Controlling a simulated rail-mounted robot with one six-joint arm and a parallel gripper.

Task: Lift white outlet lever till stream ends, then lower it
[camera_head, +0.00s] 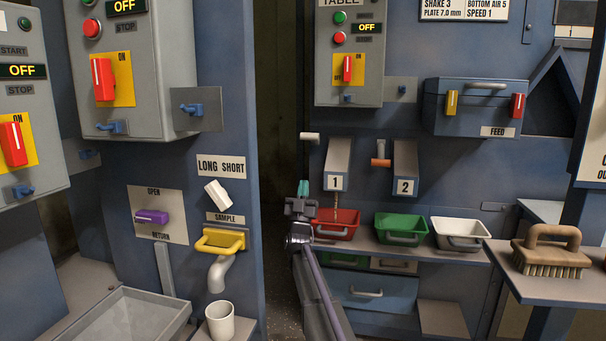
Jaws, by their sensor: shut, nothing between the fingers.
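The white outlet lever (310,136) sticks out to the left of chute 1 (338,160), near its top. A thin brownish stream (336,207) falls from chute 1 into the red tray (338,222) below it. My gripper (304,188) has teal fingertips pointing up. It shows below the white lever and left of chute 1, apart from the lever in the picture. It is shut and holds nothing. How far it is from the panel in depth is hard to tell.
Chute 2 (405,168) has an orange-brown lever (380,162) on its left, set lower than the white one. A green tray (401,228) and a white tray (460,233) share the red tray's shelf. A yellow sample handle (220,241) and white cup (220,322) are at left.

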